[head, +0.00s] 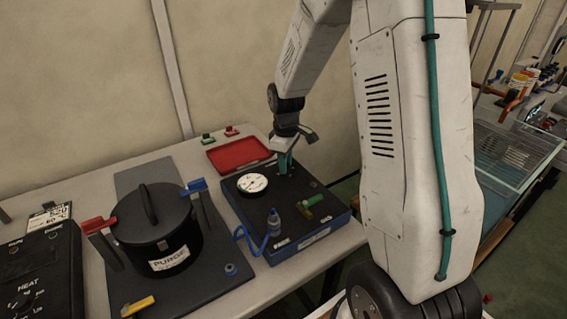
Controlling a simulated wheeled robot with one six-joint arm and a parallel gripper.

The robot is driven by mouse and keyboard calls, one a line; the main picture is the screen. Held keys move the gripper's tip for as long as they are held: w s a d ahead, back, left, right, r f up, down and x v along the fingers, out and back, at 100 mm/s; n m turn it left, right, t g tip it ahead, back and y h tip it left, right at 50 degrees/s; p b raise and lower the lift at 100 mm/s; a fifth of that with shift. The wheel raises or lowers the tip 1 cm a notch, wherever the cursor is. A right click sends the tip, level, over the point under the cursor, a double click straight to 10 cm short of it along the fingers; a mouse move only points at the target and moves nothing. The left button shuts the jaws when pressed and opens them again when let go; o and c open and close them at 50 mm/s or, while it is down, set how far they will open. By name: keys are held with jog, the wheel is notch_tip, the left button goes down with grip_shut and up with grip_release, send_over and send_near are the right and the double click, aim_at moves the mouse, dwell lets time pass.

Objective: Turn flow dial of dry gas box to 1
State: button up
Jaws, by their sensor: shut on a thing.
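The dry gas box (330,225) is a low box with a black top and blue sides on the table. A round white gauge (252,183) sits on its top, left of my gripper. My gripper (284,165) points down at the back of the box top, its teal fingers shut at the panel. The flow dial between the fingers is hidden by them, so its marks and setting cannot be read. A green and orange valve piece (314,201) and a blue-grey fitting with a blue hose (243,238) are nearer the front of the top.
A black pot labelled PURGE (158,232) with red and blue clamps stands left of the box. A red tray (238,154) lies behind it. A dark HEAT control unit (40,275) is at far left.

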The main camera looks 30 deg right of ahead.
jog(key=o, duration=1)
jog(key=shift+w+r, duration=0.15)
jog(key=shift+w, duration=0.05)
jog(key=shift+s, duration=0.1)
notch_tip(320, 180, up, 8)
jog(key=shift+f, duration=0.15)
